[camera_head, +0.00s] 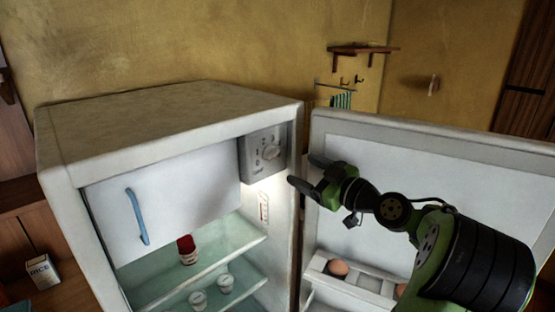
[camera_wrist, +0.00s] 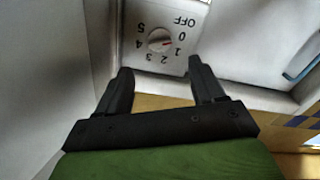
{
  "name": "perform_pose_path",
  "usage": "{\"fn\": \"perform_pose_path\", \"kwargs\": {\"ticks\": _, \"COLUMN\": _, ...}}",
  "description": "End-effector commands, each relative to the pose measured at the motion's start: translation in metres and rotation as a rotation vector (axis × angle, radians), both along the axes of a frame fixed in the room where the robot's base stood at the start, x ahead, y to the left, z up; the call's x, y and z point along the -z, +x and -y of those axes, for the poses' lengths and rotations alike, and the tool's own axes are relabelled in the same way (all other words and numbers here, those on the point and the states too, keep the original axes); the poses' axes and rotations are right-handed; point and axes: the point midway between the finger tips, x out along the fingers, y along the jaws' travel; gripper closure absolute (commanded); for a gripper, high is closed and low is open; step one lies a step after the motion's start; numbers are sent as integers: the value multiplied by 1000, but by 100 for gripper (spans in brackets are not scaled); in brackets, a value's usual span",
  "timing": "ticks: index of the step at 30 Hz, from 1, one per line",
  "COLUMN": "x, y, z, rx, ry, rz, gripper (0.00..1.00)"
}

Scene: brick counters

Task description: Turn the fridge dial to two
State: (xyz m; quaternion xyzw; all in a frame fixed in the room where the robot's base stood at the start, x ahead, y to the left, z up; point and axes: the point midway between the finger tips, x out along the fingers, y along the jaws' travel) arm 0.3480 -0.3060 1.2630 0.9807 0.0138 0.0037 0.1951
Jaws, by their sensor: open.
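The fridge dial (camera_head: 271,152) is a small round knob on a grey control panel (camera_head: 248,166) at the upper right inside the open fridge (camera_head: 170,112). In the wrist view the dial (camera_wrist: 160,40) shows upside-down labels OFF and 0 to 5 around it. Its red mark points right, around 0 to 1; the exact setting is hard to tell. My gripper (camera_head: 305,172) is open and empty, to the right of the panel and apart from the dial. In the wrist view, its two black fingers (camera_wrist: 160,66) point toward the panel, with the dial ahead between them.
The open fridge door (camera_head: 420,160) stands right behind my arm, with eggs (camera_head: 338,268) in its rack. A white freezer door (camera_head: 175,195) with a blue handle (camera_head: 137,216) lies left of the panel. A red-capped jar (camera_head: 187,250) and small cups (camera_head: 198,300) stand on shelves below.

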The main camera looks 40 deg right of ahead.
Motion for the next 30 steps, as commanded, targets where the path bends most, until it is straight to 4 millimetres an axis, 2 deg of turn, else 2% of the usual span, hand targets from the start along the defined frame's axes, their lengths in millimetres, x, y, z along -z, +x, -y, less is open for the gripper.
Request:
{"fn": "perform_pose_path", "kwargs": {"ticks": 3, "x": -2, "y": 32, "z": -3, "rx": -7, "ry": 1, "rz": 0, "gripper": 32}}
{"fn": "perform_pose_path", "kwargs": {"ticks": 9, "x": -1, "y": 73, "z": -3, "rx": -4, "ry": 1, "rz": -1, "gripper": 32}}
{"fn": "perform_pose_path", "kwargs": {"ticks": 13, "x": -1, "y": 86, "z": -3, "rx": -1, "ry": 1, "rz": 0, "gripper": 32}}
{"fn": "perform_pose_path", "kwargs": {"ticks": 21, "x": 0, "y": 88, "z": -3, "rx": 1, "ry": 1, "rz": -3, "gripper": 32}}
{"fn": "perform_pose_path", "kwargs": {"ticks": 30, "x": 0, "y": 88, "z": -3, "rx": 0, "ry": 1, "rz": -3, "gripper": 78}}
